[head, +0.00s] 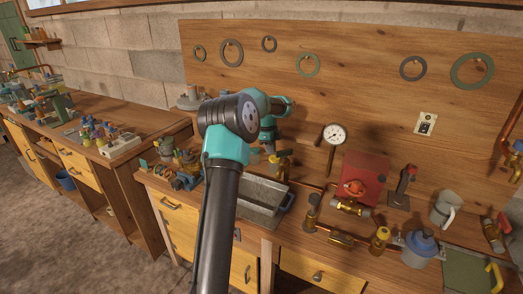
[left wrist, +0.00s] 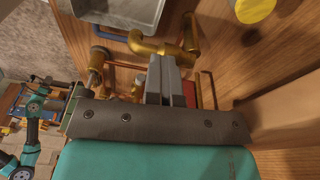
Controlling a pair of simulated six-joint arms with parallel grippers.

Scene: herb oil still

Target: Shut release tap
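A brass tap with a yellow top (head: 283,163) stands at the back of the bench, behind the grey metal tray. I cannot tell for sure that it is the release tap. My left gripper (head: 269,147) points down just left of it in the head view, its fingers partly hidden by my wrist. In the left wrist view the grey fingers (left wrist: 164,64) lie side by side, shut, with nothing visible between them. Their tips are close to a bent brass pipe (left wrist: 150,46); I cannot tell whether they touch. My right gripper is not in view.
A wooden back panel (head: 350,100) closes the rear.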

